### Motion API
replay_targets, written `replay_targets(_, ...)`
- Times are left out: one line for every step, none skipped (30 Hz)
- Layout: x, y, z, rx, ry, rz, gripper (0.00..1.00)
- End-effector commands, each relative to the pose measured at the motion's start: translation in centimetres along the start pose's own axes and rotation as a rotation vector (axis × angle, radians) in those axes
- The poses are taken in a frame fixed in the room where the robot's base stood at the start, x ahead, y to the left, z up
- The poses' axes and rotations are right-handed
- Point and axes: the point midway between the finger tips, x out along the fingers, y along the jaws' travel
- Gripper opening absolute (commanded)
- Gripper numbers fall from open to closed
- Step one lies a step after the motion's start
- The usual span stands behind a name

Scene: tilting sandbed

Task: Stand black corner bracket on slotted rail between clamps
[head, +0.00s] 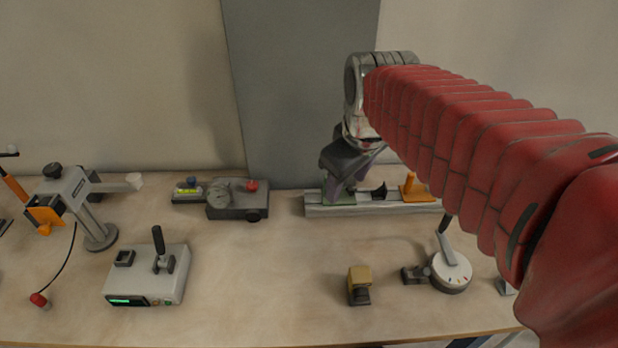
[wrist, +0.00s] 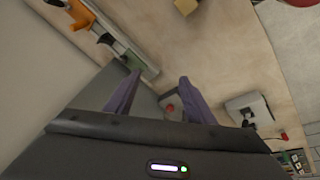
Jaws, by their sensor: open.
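The slotted rail (head: 405,209) is a pale grey bar lying at the back of the table; part of it shows at the upper left of the wrist view (wrist: 149,71). An orange clamp (head: 411,187) stands near its right end, also in the wrist view (wrist: 80,16). A green part (head: 335,192), seemingly the other clamp, is at the left, partly hidden by my gripper. A small black piece (head: 379,192), apparently the corner bracket, sits on the rail between them; its exact pose is unclear. My gripper (head: 345,180) is open and empty, its purple fingers (wrist: 160,77) apart, by the rail's left part.
A grey box with a dial and red knob (head: 238,199) stands left of the rail. In front are a yellow block (head: 359,285) and a round dial device (head: 450,271). A control box with a lever (head: 148,274) and a stand (head: 75,205) are at left. The middle table is clear.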

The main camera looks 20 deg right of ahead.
Motion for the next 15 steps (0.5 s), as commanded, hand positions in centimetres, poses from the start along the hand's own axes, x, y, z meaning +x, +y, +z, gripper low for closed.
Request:
replay_targets(-0.4, -1.1, 0.6, 0.033, 0.018, 0.004, 0.49)
replay_targets(-0.5, -1.6, 0.9, 0.057, 0.026, 0.005, 0.49)
replay_targets(-0.7, -2.4, 1.4, 0.089, 0.039, 0.007, 0.49)
replay_targets(-0.8, -2.9, 1.7, 0.113, 0.049, 0.008, 0.49)
replay_targets(-0.9, -3.4, 2.0, 0.137, 0.058, 0.009, 0.49)
replay_targets(-1.0, -4.1, 2.5, 0.169, 0.071, 0.009, 0.49)
replay_targets(-1.0, -4.6, 2.9, 0.192, 0.079, 0.008, 0.49)
replay_targets(-1.1, -5.1, 3.2, 0.216, 0.089, 0.008, 0.49)
replay_targets(-1.1, -5.8, 3.7, 0.248, 0.103, 0.007, 0.49)
replay_targets(-1.1, -6.3, 4.1, 0.272, 0.112, 0.005, 0.49)
replay_targets(-1.1, -6.7, 4.5, 0.295, 0.121, 0.003, 0.49)
replay_targets(-1.0, -7.3, 4.9, 0.325, 0.132, 0.000, 0.49)
replay_targets(-1.0, -7.6, 5.2, 0.345, 0.140, -0.002, 0.49)
replay_targets(-0.9, -8.0, 5.5, 0.363, 0.146, -0.005, 0.49)
replay_targets(-0.9, -8.3, 5.8, 0.384, 0.155, -0.007, 0.49)
